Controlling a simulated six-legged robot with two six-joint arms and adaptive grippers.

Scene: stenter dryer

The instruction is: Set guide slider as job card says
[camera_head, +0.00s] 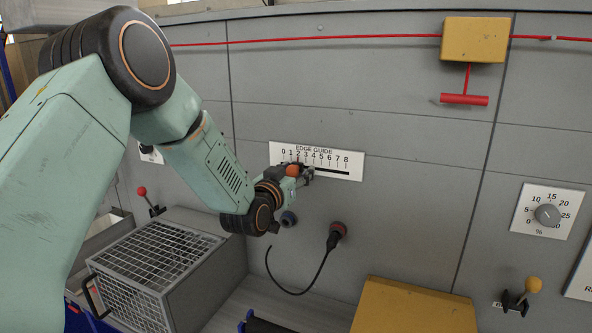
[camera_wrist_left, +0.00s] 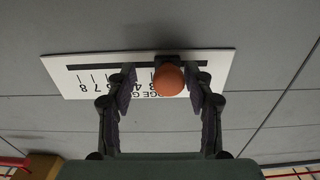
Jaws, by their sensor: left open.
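The edge guide (camera_head: 336,172) is a white plate on the grey panel, with a 0 to 8 scale above a dark slot. Its orange ball knob (camera_head: 292,170) sits near the low end of the scale; the exact reading is hidden. My left gripper (camera_head: 302,178) is at the plate, around the knob. In the left wrist view the plate (camera_wrist_left: 218,68) appears upside down, and the orange knob (camera_wrist_left: 168,80) lies between the two spread fingers of the open left gripper (camera_wrist_left: 160,78), with gaps on both sides. My right gripper is not in view. No job card is readable.
A percent dial (camera_head: 547,215) and a yellow-knobbed lever (camera_head: 531,287) are at right. A red pull handle (camera_head: 464,99) hangs above. A mesh-topped box (camera_head: 160,250) and a yellow box (camera_head: 415,307) stand below.

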